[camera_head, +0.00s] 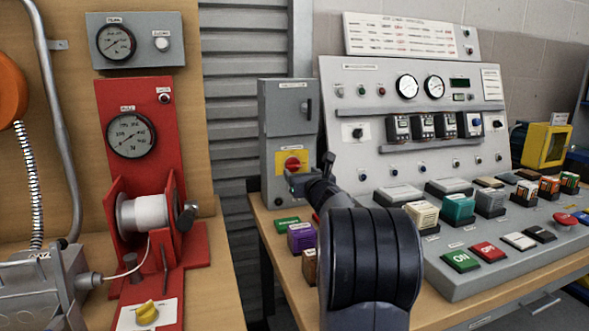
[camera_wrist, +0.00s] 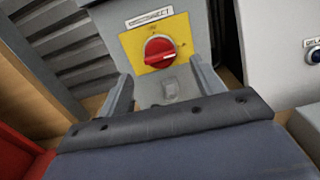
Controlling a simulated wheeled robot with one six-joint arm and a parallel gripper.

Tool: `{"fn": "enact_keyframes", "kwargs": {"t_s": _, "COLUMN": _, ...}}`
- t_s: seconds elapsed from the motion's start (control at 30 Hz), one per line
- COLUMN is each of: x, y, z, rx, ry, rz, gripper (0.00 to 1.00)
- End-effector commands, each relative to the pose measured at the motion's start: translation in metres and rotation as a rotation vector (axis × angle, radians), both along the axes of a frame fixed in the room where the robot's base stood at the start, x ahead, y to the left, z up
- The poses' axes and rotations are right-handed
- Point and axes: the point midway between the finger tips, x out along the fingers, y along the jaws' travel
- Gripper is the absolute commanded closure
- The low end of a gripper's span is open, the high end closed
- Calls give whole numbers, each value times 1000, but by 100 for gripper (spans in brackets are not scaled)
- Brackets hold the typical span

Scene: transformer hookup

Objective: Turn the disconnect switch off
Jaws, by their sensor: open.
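The disconnect switch is a red rotary knob on a yellow plate, on the front of a grey box (camera_head: 291,112). In the wrist view the red knob (camera_wrist: 160,51) faces me on its yellow plate (camera_wrist: 133,45), with a white mark on its right side. In the head view the knob (camera_head: 292,163) is partly covered by my gripper (camera_head: 300,181). My gripper also shows in the wrist view (camera_wrist: 165,92); its two fingers are spread apart and empty. The knob appears beyond and between the fingertips. I see no clear contact with it.
A sloped grey control console (camera_head: 400,170) with buttons and gauges stands right of the box. Green and purple blocks (camera_head: 301,236) sit on the bench below. A red panel with a spool (camera_head: 150,212) stands at left. A grey shutter (camera_head: 228,130) lies behind.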

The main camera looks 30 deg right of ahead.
Motion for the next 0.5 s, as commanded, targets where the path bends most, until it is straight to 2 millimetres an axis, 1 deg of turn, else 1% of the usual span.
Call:
{"fn": "enact_keyframes", "kwargs": {"t_s": 0.03, "x": 10, "y": -2, "z": 1, "rx": -1, "ry": 0, "rz": 3, "gripper": 36}}
{"fn": "enact_keyframes", "kwargs": {"t_s": 0.2, "x": 34, "y": -8, "z": 1, "rx": -2, "ry": 1, "rz": 2, "gripper": 36}}
{"fn": "enact_keyframes", "kwargs": {"t_s": 0.33, "x": 46, "y": -11, "z": 1, "rx": -3, "ry": 2, "rz": 2, "gripper": 36}}
{"fn": "enact_keyframes", "kwargs": {"t_s": 0.5, "x": 52, "y": -13, "z": 0, "rx": -3, "ry": 2, "rz": 1, "gripper": 36}}
